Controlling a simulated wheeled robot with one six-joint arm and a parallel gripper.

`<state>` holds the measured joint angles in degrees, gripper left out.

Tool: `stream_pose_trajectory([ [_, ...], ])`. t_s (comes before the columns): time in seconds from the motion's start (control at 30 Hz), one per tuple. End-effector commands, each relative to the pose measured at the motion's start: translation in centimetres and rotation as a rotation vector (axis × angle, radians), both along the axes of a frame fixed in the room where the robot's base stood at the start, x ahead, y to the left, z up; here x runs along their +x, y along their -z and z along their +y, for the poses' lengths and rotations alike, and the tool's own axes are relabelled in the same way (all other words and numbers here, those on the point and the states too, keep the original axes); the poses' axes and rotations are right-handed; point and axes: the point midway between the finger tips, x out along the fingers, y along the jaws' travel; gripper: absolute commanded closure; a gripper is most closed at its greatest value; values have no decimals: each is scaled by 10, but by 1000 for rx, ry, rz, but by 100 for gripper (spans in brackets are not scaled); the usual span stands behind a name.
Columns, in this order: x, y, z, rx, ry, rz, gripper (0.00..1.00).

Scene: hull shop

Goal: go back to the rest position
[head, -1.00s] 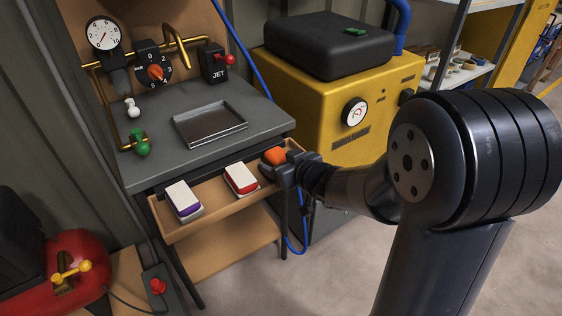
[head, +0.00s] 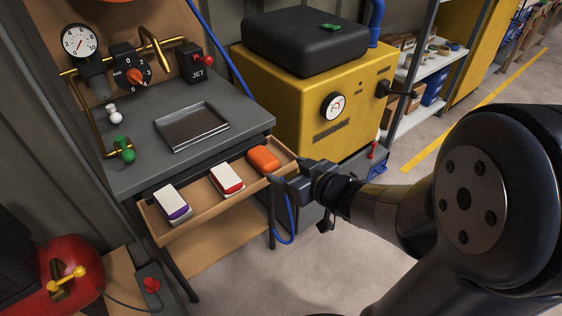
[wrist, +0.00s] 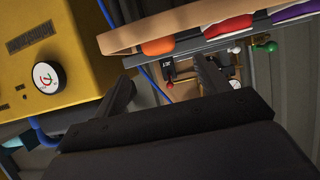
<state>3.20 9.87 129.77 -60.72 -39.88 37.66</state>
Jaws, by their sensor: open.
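My gripper (head: 288,182) is at the right end of the open drawer (head: 178,233), just outside its rim and near the orange block (head: 263,159). The gripper is open and empty. In the wrist view its two dark fingers (wrist: 165,88) stand wide apart with nothing between them. The orange block lies in the drawer's right end and also shows in the wrist view (wrist: 158,46). A white-and-red block (head: 227,179) lies in the middle of the drawer and a white-and-purple block (head: 173,204) at its left.
The grey bench (head: 240,118) above the drawer carries a metal tray (head: 192,127), a dial gauge (head: 81,41) and a JET lever (head: 197,66). A yellow machine (head: 290,106) stands behind my gripper. A red tank (head: 62,265) is at lower left. Floor (head: 330,238) is clear between bench and arm.

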Motion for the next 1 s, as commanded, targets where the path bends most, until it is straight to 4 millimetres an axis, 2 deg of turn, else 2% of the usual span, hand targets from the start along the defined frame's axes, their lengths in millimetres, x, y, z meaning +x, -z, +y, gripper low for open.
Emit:
stream_pose_trajectory([
  [0.37, -3, -1, -2, -1, 0, 1, 29],
  [0.53, 4, 4, 3, 0, -2, 1, 29],
  [0.67, 18, 14, 13, 0, -4, 1, 29],
  [1.0, 70, 40, 49, 0, -3, 2, 29],
])
